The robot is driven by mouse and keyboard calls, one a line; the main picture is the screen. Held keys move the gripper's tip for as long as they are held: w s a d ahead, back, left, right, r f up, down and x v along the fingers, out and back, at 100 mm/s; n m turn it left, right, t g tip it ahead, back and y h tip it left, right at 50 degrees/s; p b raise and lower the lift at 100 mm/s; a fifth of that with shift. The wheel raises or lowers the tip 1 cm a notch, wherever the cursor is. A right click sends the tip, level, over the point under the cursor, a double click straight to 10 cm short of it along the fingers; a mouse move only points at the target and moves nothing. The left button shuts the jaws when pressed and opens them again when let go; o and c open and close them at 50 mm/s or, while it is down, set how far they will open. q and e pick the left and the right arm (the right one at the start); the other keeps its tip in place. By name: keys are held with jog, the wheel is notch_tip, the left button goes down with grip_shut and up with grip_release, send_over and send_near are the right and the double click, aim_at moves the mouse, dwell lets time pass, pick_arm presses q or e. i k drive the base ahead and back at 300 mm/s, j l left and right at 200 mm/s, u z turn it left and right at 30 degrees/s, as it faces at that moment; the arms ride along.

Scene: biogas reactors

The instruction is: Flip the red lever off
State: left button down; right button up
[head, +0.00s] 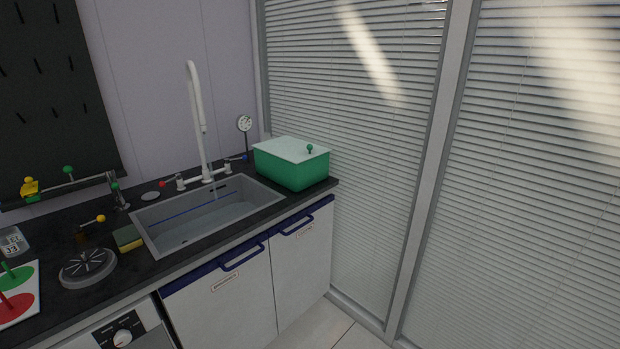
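A white panel (33,303) at the lower left edge of the counter carries a red disc (20,308) with a red lever (4,298) and a green disc (22,277) with a green lever (6,267). The panel is partly cut off by the picture edge, so I cannot tell the red lever's full position. A small red-tipped handle (163,184) also shows on the left side of the white tap (197,120). Neither of my grippers is in view.
The sink (205,222) is set in the dark counter, with a sponge (128,238) and a round grey device (88,267) to its left. A green box (292,163) with a pale lid stands at the right end. Glass partitions with blinds (350,120) close off the right.

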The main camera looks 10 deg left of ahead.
aim_at(170, 180)
jog(key=u, duration=1.45)
jog(key=i+u, duration=0.65)
jog(key=k+l, duration=0.05)
jog(key=k, duration=0.05)
